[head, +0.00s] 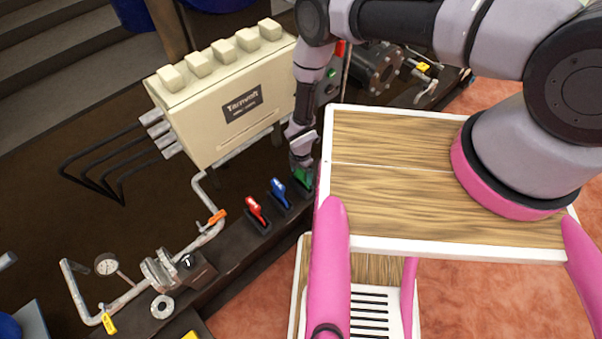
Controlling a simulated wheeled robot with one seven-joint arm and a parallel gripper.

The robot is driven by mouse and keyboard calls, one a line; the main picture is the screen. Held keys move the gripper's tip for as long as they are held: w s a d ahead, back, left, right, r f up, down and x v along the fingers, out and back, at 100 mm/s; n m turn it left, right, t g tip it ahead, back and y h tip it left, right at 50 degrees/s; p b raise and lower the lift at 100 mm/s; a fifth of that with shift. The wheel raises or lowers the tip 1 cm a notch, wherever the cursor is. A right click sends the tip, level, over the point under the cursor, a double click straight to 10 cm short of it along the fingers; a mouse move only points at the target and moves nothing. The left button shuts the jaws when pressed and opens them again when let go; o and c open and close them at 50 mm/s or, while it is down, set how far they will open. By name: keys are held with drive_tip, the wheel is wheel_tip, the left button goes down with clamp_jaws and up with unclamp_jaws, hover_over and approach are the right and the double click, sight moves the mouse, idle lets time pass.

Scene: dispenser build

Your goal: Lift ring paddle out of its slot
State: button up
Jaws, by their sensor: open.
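My gripper (301,150) points down, small in the head view, over a green piece (304,179) in a dark holder on the bench's near edge. It is open. The green piece is partly hidden by the gripper, and I cannot tell whether the jaws are around it or just above it. A blue piece (279,188) and a red piece (254,209) stand to its left in similar black holders. No ring shape shows clearly on any of these pieces, so I cannot tell which is the ring paddle.
A cream box (225,95) labelled Tarnvolt stands behind the row. Pipework with a flange (158,272), a loose metal ring (162,306) and a gauge (106,264) lie to the left. A dark valve assembly (376,68) is behind my arm. My wood-topped body fills the right.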

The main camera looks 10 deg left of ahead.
clamp_jaws()
drive_tip(key=shift+r, duration=5.55)
drive_tip(key=shift+r, duration=2.5)
